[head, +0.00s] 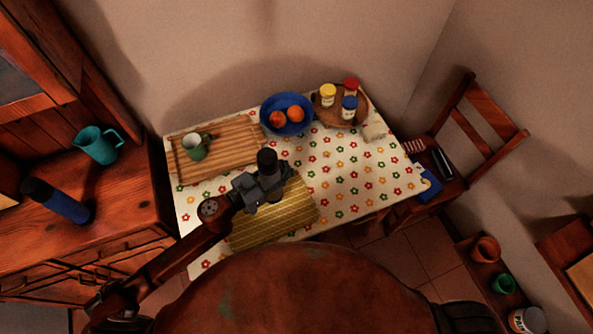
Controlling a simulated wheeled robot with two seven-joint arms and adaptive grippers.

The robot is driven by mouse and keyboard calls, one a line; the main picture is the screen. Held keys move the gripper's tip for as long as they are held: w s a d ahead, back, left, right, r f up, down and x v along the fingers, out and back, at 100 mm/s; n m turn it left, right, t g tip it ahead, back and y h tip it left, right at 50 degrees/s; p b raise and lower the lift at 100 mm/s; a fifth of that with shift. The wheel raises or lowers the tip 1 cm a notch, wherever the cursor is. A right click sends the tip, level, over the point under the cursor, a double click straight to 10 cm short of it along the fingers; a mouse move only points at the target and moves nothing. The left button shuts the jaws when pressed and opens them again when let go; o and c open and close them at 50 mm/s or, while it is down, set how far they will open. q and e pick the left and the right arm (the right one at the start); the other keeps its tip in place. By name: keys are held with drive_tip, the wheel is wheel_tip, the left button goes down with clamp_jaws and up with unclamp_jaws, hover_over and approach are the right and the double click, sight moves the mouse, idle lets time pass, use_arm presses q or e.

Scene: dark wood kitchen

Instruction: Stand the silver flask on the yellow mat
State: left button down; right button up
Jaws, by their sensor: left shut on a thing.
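The yellow mat (290,212) lies on the flowered tablecloth at the table's front left, partly covered by my left arm. My left gripper (262,185) is over the mat's upper left part. It is shut on the silver flask (266,157), whose black cap shows above the fingers. Most of the flask's body is hidden by the gripper. I cannot tell whether its base touches the mat. My right gripper is not in view.
A wooden tray (240,134) with a green mug (196,149) lies behind the mat. A blue bowl (273,102) of fruit and a round board (323,116) with several jars stand farther back.

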use_arm(q)
drive_tip(key=w+d+f+b, duration=0.2)
drive_tip(key=w+f+b, duration=0.1)
drive_tip(key=f, duration=0.5)
drive_tip(key=shift+w+d+f+b, duration=0.15)
drive_tip(key=shift+d+f+b, duration=0.15)
drive_tip(key=shift+d+b, duration=0.15)
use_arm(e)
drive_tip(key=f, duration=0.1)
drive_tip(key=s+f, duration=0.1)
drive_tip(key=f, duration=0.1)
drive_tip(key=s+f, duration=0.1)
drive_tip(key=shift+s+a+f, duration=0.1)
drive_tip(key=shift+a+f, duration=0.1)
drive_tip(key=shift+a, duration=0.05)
use_arm(q)
drive_tip(key=shift+f, duration=0.1)
drive_tip(key=c, duration=2)
unclamp_jaws()
drive_tip(key=shift+c, duration=0.2)
drive_tip(key=o, duration=0.7)
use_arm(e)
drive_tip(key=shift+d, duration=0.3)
